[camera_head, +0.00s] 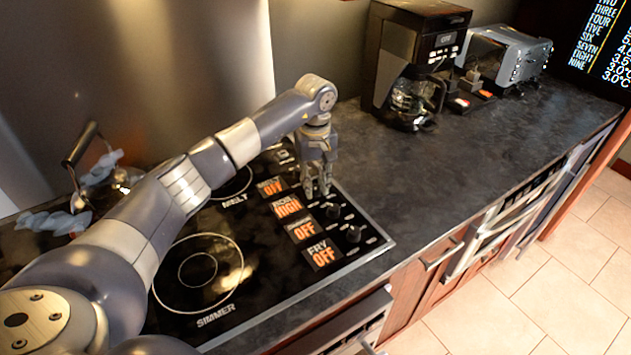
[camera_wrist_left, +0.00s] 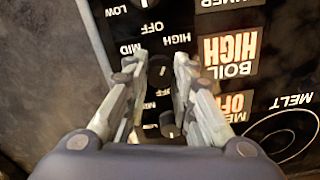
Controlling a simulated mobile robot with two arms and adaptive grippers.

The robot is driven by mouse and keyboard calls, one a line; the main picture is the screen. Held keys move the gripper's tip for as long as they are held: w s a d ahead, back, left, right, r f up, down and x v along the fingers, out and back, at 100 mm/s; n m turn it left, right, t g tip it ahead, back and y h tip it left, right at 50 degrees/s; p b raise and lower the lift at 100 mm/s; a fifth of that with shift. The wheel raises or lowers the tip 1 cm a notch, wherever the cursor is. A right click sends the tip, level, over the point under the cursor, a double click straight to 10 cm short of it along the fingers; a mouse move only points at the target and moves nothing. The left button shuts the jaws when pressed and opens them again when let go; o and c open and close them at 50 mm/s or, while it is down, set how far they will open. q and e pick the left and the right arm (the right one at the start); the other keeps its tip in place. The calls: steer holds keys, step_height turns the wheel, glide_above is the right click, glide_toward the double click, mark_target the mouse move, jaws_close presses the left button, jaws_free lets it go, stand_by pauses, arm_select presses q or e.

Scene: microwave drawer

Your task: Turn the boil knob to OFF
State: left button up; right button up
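The boil display (camera_head: 288,207) on the black cooktop reads HIGH in orange; it also shows upside down in the left wrist view (camera_wrist_left: 231,55). The small dark boil knob (camera_wrist_left: 165,72) lies between the fingertips of my left gripper (camera_wrist_left: 161,58) in the left wrist view. The fingers are apart, one on each side of the knob, and I cannot tell whether they touch it. My right gripper is not in view.
Other knobs sit close by: one nearer the wrist (camera_wrist_left: 169,129) and two toward the front edge, the simmer knob (camera_head: 333,210) and fry knob (camera_head: 353,233). The melt, simmer and fry displays read OFF. A coffee maker (camera_head: 412,60) and toaster (camera_head: 510,55) stand back right.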

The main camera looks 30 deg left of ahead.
arm_select(q)
jaws_close()
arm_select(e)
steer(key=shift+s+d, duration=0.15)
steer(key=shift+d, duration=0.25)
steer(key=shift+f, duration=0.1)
